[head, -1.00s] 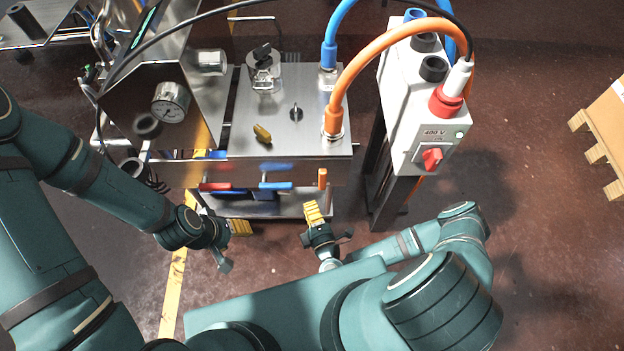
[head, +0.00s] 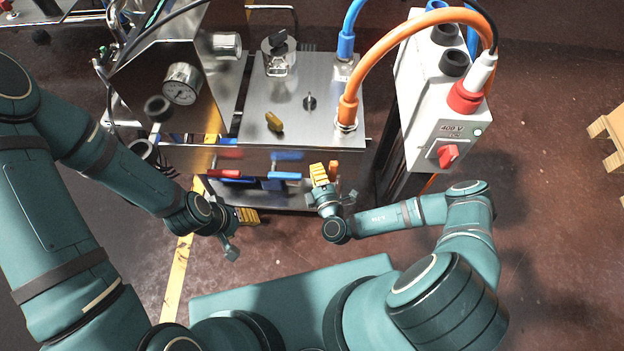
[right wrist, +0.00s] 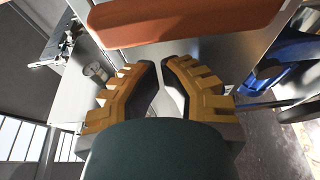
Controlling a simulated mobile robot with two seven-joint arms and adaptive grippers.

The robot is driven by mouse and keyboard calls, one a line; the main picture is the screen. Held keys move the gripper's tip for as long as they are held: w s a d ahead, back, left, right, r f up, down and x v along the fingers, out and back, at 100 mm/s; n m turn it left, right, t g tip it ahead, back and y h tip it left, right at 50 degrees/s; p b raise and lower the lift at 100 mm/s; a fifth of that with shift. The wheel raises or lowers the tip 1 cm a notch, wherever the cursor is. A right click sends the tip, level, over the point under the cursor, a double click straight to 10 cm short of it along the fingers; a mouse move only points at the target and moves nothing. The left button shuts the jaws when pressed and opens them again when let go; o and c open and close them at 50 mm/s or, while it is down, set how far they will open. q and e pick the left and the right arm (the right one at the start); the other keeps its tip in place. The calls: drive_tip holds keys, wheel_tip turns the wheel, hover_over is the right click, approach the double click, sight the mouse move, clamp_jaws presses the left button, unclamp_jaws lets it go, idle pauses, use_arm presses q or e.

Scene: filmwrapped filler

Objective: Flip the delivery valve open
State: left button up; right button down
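Three lever handles are on the front of the steel cabinet: red (head: 224,173), blue (head: 285,175) and orange (head: 334,168). No readable label shows which is the delivery valve. My right gripper (head: 318,168), with yellow ribbed fingers, is at the orange handle and partly covers it. In the right wrist view the orange handle (right wrist: 185,18) lies across the top, beyond the fingertips (right wrist: 163,62). The fingertips are nearly together with nothing between them. I cannot tell whether they touch the handle. My left gripper (head: 250,215) is low, below the red handle; its finger gap does not show.
A pressure gauge (head: 182,84) is at the left. Orange (head: 350,90) and blue hoses rise at the right, beside a white 400 V box (head: 430,90).

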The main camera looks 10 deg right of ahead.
sight(333, 172)
drive_tip(key=shift+s+d, duration=0.3)
drive_tip(key=shift+d, duration=0.55)
use_arm(q)
drive_tip(key=shift+f, duration=0.15)
use_arm(e)
drive_tip(key=shift+d, duration=0.15)
drive_tip(key=shift+r, duration=0.15)
use_arm(q)
drive_tip(key=shift+a+r, duration=0.2)
drive_tip(key=shift+a, duration=0.35)
use_arm(e)
drive_tip(key=shift+d, duration=0.1)
